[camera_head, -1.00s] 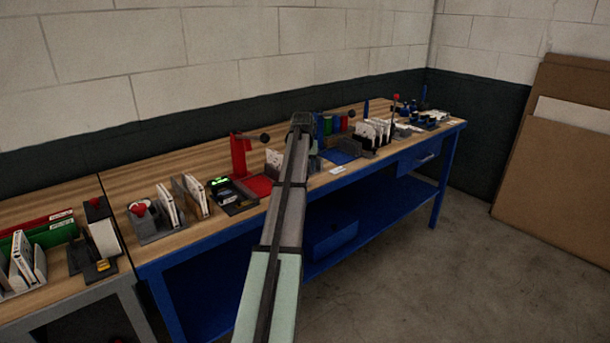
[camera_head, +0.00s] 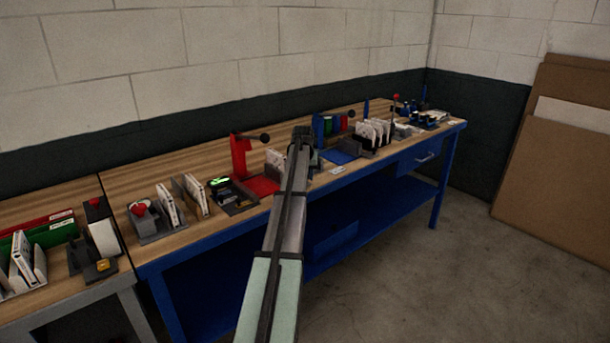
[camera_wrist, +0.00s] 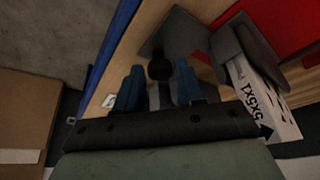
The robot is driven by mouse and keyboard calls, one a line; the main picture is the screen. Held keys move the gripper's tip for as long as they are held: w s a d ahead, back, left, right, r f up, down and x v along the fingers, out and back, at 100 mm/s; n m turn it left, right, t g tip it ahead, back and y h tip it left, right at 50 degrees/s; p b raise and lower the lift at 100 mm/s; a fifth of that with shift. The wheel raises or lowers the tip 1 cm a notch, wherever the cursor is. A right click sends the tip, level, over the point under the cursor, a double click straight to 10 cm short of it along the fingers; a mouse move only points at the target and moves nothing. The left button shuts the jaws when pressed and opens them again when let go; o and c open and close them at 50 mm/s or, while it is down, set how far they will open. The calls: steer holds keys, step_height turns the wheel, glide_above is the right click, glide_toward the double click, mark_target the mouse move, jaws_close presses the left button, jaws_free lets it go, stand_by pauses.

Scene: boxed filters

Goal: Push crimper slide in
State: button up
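In the wrist view, two blue fingers of my gripper (camera_wrist: 158,88) stand apart, one on each side of a round black knob (camera_wrist: 160,68). I cannot tell whether either finger touches the knob. Beyond the knob is a grey fixture (camera_wrist: 172,36) near the bench's front edge; I take the knob and fixture to be the crimper slide and crimper, but no label shows. A white box marked 5X5X1 (camera_wrist: 272,108) stands in a grey holder at the right. In the head view, my arm's end (camera_head: 302,136) hides this spot and my fingers.
A red stand (camera_head: 240,155) with a black-knobbed lever and a red mat (camera_head: 262,186) are left of my arm. A blue mat (camera_head: 338,157) and a rack of white boxes (camera_head: 372,131) are to the right. The floor (camera_head: 420,280) before the bench is clear.

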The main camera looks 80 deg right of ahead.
jaws_close()
stand_by(0.3)
steer(key=w+a, duration=0.7)
steer(key=shift+w+a, duration=0.2)
steer(key=shift+a, duration=0.05)
jaws_free()
steer(key=shift+w, duration=0.1)
steer(key=o, duration=0.3)
steer(key=shift+o, duration=0.2)
steer(key=shift+r, duration=0.15)
steer(key=v, duration=1.3)
steer(key=shift+a+r, duration=0.2)
